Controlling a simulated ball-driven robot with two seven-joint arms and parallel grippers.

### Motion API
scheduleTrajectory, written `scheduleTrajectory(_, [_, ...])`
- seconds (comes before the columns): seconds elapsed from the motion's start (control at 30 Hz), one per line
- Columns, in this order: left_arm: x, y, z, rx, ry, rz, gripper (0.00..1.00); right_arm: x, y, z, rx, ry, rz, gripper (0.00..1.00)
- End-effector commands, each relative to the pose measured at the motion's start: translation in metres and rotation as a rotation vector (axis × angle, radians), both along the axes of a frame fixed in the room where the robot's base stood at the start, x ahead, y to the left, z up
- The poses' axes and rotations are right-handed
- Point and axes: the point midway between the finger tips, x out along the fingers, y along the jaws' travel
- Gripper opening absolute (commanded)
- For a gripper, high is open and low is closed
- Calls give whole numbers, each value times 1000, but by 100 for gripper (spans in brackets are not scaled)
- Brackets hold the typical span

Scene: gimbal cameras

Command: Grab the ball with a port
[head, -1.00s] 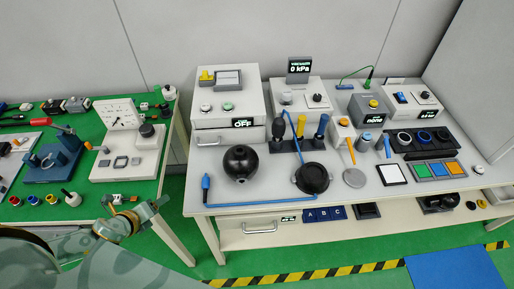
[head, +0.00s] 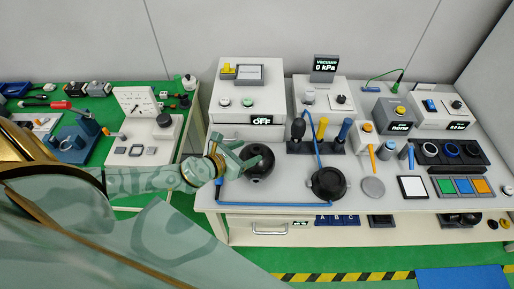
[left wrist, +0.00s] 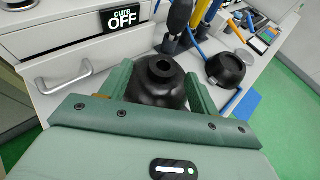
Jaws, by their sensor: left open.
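The ball with a port is a black sphere (head: 259,163) on the white table, left of a round black dish. In the left wrist view the ball (left wrist: 158,92) shows a round port opening on its top. My left gripper (head: 246,158) reaches it from the left. In the left wrist view the two green fingers of my left gripper (left wrist: 160,88) stand open, one on each side of the ball. I cannot tell whether either finger touches it. The ball's lower part is hidden behind the gripper body. My right gripper is not in view.
A round black dish (head: 329,183) lies to the right, with a blue hose (head: 275,204) along the table's front. Behind the ball are a white drawer cabinet (head: 247,101) and a rack of upright tools (head: 318,147). A green bench (head: 92,104) stands left.

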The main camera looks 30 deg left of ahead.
Motion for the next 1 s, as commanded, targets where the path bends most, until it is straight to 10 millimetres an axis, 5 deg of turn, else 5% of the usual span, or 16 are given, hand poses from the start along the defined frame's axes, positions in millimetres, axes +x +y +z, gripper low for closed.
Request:
scheduleTrajectory(0.5, [54, -18, -26, -3, 1, 0, 61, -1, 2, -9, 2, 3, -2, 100])
scheduleTrajectory(0.77, [56, -18, -27, -2, 2, 0, 61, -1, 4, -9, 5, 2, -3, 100])
scheduleTrajectory(1.0, [56, -18, -27, -1, 3, 0, 0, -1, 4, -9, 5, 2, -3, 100])
